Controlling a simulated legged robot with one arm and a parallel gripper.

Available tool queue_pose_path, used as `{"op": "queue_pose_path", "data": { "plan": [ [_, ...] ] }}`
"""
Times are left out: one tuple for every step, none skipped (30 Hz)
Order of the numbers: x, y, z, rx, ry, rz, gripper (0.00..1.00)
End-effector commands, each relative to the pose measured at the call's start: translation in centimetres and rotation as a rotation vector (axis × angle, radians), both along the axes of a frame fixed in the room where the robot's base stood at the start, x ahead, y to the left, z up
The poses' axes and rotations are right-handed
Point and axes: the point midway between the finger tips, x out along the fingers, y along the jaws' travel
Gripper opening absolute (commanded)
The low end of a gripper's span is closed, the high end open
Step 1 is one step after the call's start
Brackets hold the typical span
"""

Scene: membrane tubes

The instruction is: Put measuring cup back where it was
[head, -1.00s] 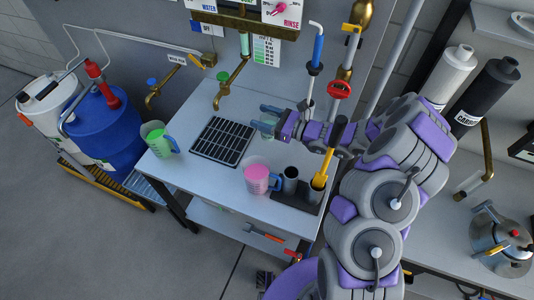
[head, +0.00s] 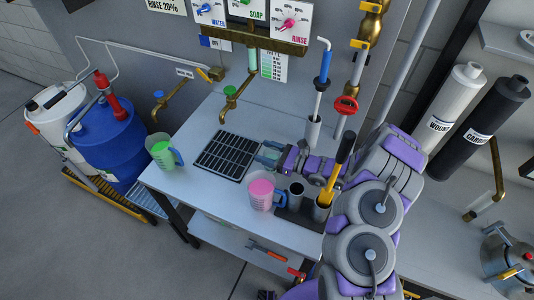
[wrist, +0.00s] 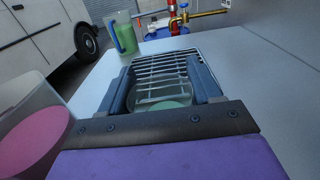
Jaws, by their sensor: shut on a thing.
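My gripper (head: 270,154) is low over the table, right of the black drain grate (head: 227,154). In the wrist view its two blue-grey fingers (wrist: 164,80) are shut on a clear cup (wrist: 160,98) with pale green at its bottom. The head view mostly hides this cup, and I cannot tell whether it touches the table. A measuring cup with pink contents (head: 262,190) and a blue handle stands in front of my gripper; its pink also shows at left in the wrist view (wrist: 32,138). A measuring cup with green contents (head: 161,151) stands at the table's left end.
Brass taps (head: 235,92) hang over the back. The white table (head: 195,190) is clear in front of the grate.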

Motion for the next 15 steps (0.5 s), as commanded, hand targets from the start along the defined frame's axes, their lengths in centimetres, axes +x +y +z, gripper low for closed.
{"op": "queue_pose_path", "data": {
  "plan": [
    [-0.05, 0.01, -0.44, -0.001, 0.001, 0.001, 0.24],
    [-0.05, 0.01, -0.48, 0.000, 0.001, 0.000, 0.24],
    [-0.05, 0.01, -0.45, 0.000, 0.000, 0.000, 0.24],
    [-0.05, 0.02, -0.41, 0.001, 0.000, 0.000, 0.24],
    [-0.04, 0.01, -0.37, 0.001, 0.000, 0.000, 0.24],
    [-0.03, 0.01, -0.34, 0.001, 0.000, 0.000, 0.24],
    [-0.03, 0.01, -0.34, 0.001, 0.000, 0.000, 0.24],
    [-0.02, 0.01, -0.34, 0.001, 0.000, 0.000, 0.24],
    [-0.02, 0.01, -0.38, 0.002, -0.001, 0.000, 0.24],
    [-0.02, 0.02, -0.46, 0.002, -0.001, 0.000, 0.24],
    [-0.03, 0.02, -0.54, 0.002, -0.001, 0.000, 0.24],
    [-0.02, 0.02, -0.47, 0.002, -0.001, 0.000, 0.67],
    [-0.03, 0.02, -0.46, 0.002, -0.001, 0.000, 0.70],
    [-0.02, 0.01, -0.45, 0.002, -0.001, 0.000, 0.73],
    [-0.02, 0.01, -0.44, 0.002, -0.001, 0.000, 0.77]
  ]
}}
